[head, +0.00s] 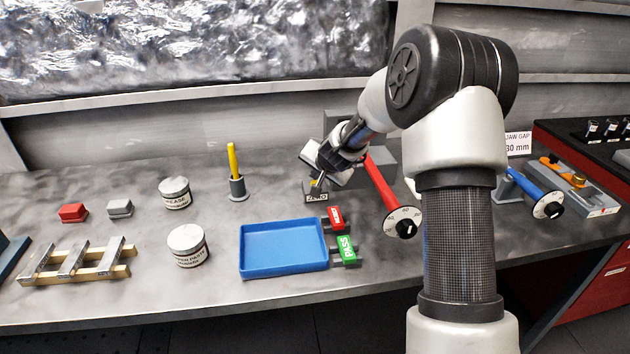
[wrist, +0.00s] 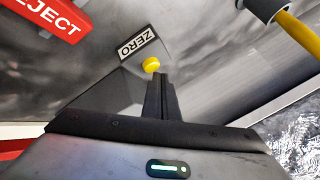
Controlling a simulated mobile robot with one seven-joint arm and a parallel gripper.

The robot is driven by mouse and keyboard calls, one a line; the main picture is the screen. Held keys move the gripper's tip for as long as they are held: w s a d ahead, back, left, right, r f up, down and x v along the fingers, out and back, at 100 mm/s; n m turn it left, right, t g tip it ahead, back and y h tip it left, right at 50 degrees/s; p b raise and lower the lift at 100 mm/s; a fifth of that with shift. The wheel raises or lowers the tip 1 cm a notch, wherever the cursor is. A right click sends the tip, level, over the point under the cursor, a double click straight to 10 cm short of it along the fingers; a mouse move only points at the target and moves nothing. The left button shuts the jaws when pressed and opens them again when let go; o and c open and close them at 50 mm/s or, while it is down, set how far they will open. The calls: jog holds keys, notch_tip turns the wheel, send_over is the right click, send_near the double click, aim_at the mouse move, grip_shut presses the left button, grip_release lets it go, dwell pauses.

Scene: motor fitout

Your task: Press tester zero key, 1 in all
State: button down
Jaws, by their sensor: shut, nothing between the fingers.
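The zero key is a round yellow button (wrist: 151,64) on a small dark box labelled ZERO (head: 316,197), on the bench behind the blue tray. The ZERO label (wrist: 138,43) shows beside the key in the wrist view. My gripper (wrist: 157,80) is shut and empty, with its fingertips at the key's edge in the picture. In the head view my gripper (head: 318,180) points down just above the box. I cannot tell whether the tips touch the key or whether it is pressed in.
A blue tray (head: 284,248) stands in front, with red REJECT (head: 336,217) and green PASS (head: 346,250) labels at its right. A red-handled dial tool (head: 380,185) lies right of my gripper.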

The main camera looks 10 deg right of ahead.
jog(key=shift+r, duration=0.3)
jog(key=shift+r+p, duration=2)
jog(key=shift+r, duration=0.45)
